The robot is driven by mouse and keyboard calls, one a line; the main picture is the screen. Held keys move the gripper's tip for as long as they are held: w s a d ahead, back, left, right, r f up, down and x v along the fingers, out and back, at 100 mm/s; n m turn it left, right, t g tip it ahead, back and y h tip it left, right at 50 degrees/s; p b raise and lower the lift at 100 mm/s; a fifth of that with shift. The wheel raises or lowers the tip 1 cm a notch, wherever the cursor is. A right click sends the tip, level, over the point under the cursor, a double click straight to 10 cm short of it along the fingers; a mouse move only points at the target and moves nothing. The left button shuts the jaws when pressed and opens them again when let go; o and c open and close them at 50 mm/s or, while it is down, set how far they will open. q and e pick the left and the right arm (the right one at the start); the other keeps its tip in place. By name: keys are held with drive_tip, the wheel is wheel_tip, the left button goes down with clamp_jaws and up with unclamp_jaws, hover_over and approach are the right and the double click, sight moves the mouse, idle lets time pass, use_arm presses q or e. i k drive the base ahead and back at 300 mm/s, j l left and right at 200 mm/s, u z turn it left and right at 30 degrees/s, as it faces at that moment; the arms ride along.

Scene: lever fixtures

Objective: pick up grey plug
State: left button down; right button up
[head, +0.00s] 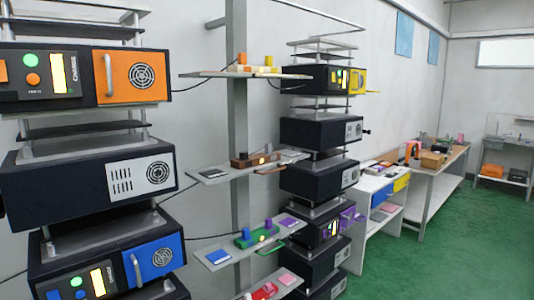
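I cannot make out a grey plug with certainty. The middle wall shelf (235,171) holds a brown block (241,161) with a small yellow light, a dark flat pad (212,173) at its left and a small grey item (290,155) at its right end. That grey item is too small to identify. Neither of my grippers is in view.
A stack of dark equipment boxes with an orange panel (119,77) and a blue panel (157,258) stands at the left. A second stack (318,180) stands right of the shelves. Cables run to the shelves. Green floor (440,225) is open at the right.

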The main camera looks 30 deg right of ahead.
sight(268, 148)
drive_tip(key=i+l+z, duration=0.25)
drive_tip(key=i+l, duration=0.2)
drive_tip(key=i+l+z, duration=0.25)
drive_tip(key=i+l, duration=0.15)
drive_tip(key=i, duration=0.15)
drive_tip(key=i+l+z, duration=0.25)
drive_tip(key=i, duration=0.3)
